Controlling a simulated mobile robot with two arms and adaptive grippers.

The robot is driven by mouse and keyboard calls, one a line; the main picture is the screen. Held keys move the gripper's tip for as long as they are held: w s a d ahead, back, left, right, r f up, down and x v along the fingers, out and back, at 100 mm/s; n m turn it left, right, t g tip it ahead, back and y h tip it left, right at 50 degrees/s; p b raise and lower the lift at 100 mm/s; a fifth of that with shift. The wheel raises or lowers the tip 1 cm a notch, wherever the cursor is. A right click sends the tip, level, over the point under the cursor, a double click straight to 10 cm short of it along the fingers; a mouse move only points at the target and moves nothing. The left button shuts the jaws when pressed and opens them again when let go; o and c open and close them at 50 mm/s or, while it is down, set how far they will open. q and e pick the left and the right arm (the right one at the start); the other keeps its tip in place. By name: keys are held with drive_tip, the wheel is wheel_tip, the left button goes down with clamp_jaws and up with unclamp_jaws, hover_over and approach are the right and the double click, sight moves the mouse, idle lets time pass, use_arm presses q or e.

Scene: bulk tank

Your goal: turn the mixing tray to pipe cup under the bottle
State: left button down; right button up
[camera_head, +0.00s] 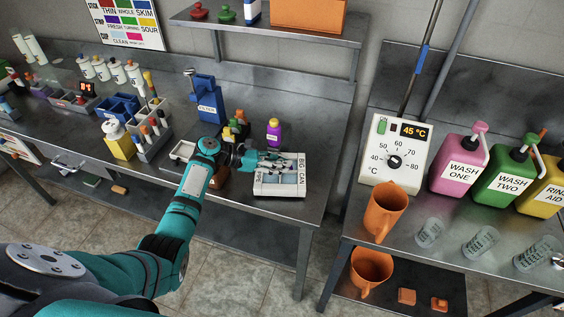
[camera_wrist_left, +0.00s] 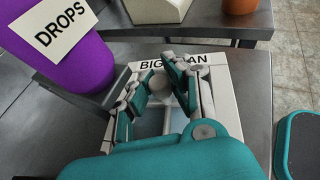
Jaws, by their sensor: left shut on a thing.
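The white mixing tray (camera_head: 300,188), labelled BIG CAN on its edge, sits near the front edge of the left bench. It also shows in the left wrist view (camera_wrist_left: 216,74), label at the far side. The fingers and palm hide much of the tray. My right gripper is out of view.
A blue filter stand (camera_head: 207,105) and small coloured-cap bottles (camera_head: 236,125) stand behind my arm. The right bench holds a temperature dial box (camera_head: 394,150), an orange jug (camera_head: 384,212) and wash containers (camera_head: 459,163). A gap separates the benches.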

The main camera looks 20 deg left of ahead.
use_arm(q)
drive_tip(key=c, duration=1.2)
unclamp_jaws()
drive_tip(key=shift+a, duration=0.1)
drive_tip(key=shift+a, duration=0.1)
drive_tip(key=v, duration=1.2)
